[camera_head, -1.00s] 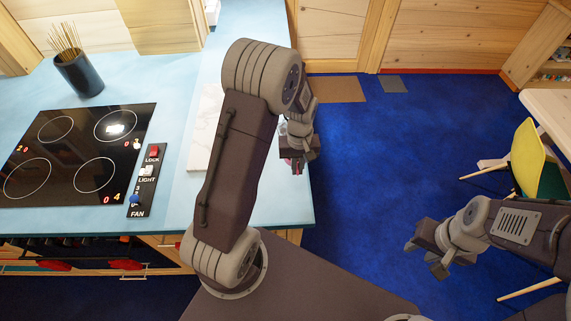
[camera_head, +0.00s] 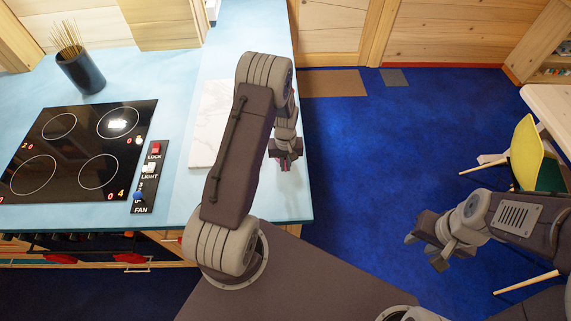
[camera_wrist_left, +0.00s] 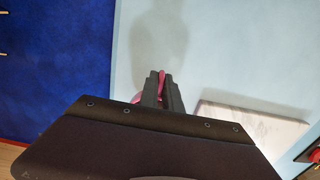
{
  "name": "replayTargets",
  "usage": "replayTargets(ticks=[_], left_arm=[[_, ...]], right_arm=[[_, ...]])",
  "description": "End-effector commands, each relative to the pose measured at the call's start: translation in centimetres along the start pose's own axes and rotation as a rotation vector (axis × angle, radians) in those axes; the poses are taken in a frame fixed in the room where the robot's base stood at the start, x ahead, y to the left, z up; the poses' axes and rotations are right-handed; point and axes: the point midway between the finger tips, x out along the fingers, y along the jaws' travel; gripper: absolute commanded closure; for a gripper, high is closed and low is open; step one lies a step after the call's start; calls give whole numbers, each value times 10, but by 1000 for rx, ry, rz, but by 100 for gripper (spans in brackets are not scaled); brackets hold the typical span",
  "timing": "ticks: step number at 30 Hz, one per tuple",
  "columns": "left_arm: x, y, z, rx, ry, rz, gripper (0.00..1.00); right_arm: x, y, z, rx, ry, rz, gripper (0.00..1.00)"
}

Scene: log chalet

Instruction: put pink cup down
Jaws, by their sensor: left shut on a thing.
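The pink cup (camera_wrist_left: 136,98) is mostly hidden behind my left gripper (camera_wrist_left: 162,78) in the left wrist view; only a pink edge and a strip between the fingers show. My left gripper (camera_head: 285,163) is shut on the cup. In the head view it is over the right strip of the blue countertop (camera_head: 262,199), close to its right edge. I cannot tell whether the cup touches the counter. My right gripper (camera_head: 428,240) is open and empty over the blue floor.
A white marble board (camera_head: 208,125) lies left of my left gripper, partly behind my arm. A black cooktop (camera_head: 75,150), a control panel (camera_head: 146,178) and a dark pot of sticks (camera_head: 80,73) are further left. A yellow chair (camera_head: 526,150) stands at right.

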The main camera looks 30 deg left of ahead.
Motion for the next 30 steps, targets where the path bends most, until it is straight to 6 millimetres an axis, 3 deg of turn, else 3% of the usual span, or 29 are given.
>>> replayTargets(ticks=[2, 3, 5, 17, 23, 30], left_arm=[[4, 0, 0, 0, 0, 0, 100], [3, 0, 0, 0, 0, 0, 84], [3, 0, 0, 0, 0, 0, 70], [-4, 0, 0, 0, 1, 0, 70], [-38, 1, -2, 0, 6, 2, 70], [-92, 0, -1, 0, 5, 2, 70]], right_arm=[[4, 0, 0, 0, 0, 0, 64], [2, 0, 0, 0, 0, 0, 64], [2, 0, 0, 0, 0, 0, 64], [0, 0, 0, 0, 0, 0, 64], [10, 0, 1, 0, 0, 0, 64], [20, 0, 2, 0, 0, 0, 64]])
